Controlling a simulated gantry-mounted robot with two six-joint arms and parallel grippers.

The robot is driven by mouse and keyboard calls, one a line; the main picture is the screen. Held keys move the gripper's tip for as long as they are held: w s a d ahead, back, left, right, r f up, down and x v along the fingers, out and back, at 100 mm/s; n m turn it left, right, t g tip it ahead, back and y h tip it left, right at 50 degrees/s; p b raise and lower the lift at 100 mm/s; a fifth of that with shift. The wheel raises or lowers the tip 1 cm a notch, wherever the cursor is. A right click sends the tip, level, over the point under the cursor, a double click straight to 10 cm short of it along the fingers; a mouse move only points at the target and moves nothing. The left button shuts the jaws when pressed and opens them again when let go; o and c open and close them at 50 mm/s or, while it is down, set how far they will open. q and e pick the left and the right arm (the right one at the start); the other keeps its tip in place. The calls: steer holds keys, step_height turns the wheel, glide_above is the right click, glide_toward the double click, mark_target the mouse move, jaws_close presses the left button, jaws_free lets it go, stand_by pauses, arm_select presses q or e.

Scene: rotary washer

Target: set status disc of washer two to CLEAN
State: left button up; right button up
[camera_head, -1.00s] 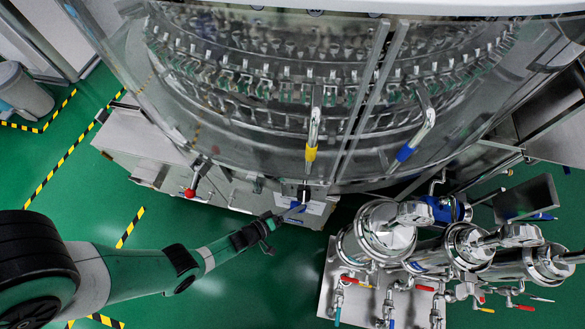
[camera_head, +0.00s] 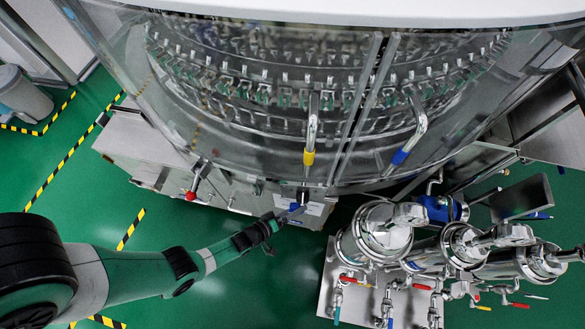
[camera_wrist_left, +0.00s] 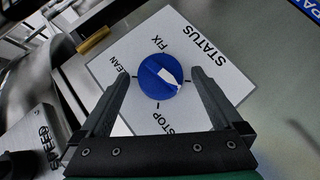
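The status disc is a round blue knob (camera_wrist_left: 160,77) with a white pointer mark, on a pale square plate (camera_wrist_left: 115,42) in the left wrist view. The plate reads STATUS, FIX and STOP, with CLEAN partly hidden at its left. The white mark lies toward the right and lower right of the knob, away from the CLEAN side. My left gripper (camera_wrist_left: 160,75) is open, with one finger on each side of the knob and gaps between. In the head view my left gripper (camera_head: 284,216) is at the plate (camera_head: 315,209) below the washer. My right gripper is not in view.
The large glass-fronted washer (camera_head: 250,140) fills the top, with a yellow-banded handle (camera_head: 310,130) and a blue-banded one (camera_head: 408,143). A red-knobbed lever (camera_head: 191,195) is left of the plate. Steel pump housings (camera_head: 383,231) stand close on the right.

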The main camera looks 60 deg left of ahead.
arm_select(q)
steer(key=shift+s, duration=0.1)
steer(key=p+v, duration=0.6)
steer(key=v, duration=0.5)
steer(key=shift+s+r, duration=0.2)
